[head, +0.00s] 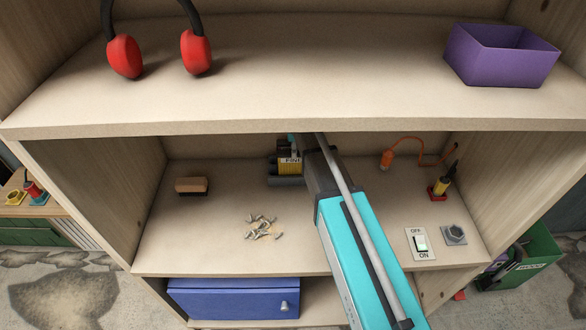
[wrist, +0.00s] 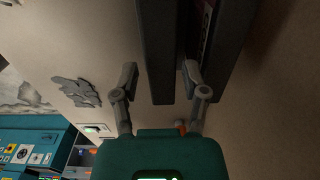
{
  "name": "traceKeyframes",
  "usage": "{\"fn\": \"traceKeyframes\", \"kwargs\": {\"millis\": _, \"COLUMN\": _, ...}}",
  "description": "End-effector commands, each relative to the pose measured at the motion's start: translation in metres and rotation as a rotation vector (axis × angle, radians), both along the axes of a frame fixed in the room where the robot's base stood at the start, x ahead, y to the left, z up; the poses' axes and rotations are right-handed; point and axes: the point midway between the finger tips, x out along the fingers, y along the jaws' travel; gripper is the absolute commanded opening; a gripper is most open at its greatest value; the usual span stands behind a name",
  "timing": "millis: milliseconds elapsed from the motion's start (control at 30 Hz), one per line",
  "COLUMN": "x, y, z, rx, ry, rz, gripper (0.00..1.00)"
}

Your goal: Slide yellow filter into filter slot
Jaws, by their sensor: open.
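A yellow block with a white label reading "FINE" (head: 290,162), which looks like the yellow filter, is at the back of the middle shelf, against or in a dark grey holder (head: 287,181). My arm covers its right side, so I cannot tell how it sits. In the wrist view, my gripper (wrist: 160,80) has its two fingers spread apart. Dark grey parts (wrist: 160,50) of what looks like the holder lie between and beyond the fingers, with a narrow gap near the right finger. I see nothing yellow there and cannot tell whether the fingers touch anything.
Loose screws (head: 263,227) lie front left of the arm. A wooden brush-like block (head: 191,186) is at left. A switch (head: 421,243), a hex nut block (head: 454,235) and an orange cabled item (head: 387,158) are at right. The upper shelf (head: 300,125) hangs over the arm.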

Motion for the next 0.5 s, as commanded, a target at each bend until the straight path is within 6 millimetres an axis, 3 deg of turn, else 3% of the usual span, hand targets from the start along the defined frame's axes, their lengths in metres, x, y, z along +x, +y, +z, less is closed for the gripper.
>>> {"fn": "traceKeyframes", "kwargs": {"millis": 500, "x": 0.0, "y": 0.001, "z": -0.012, "rx": 0.0, "ry": 0.0, "rz": 0.001, "gripper": 0.57}}
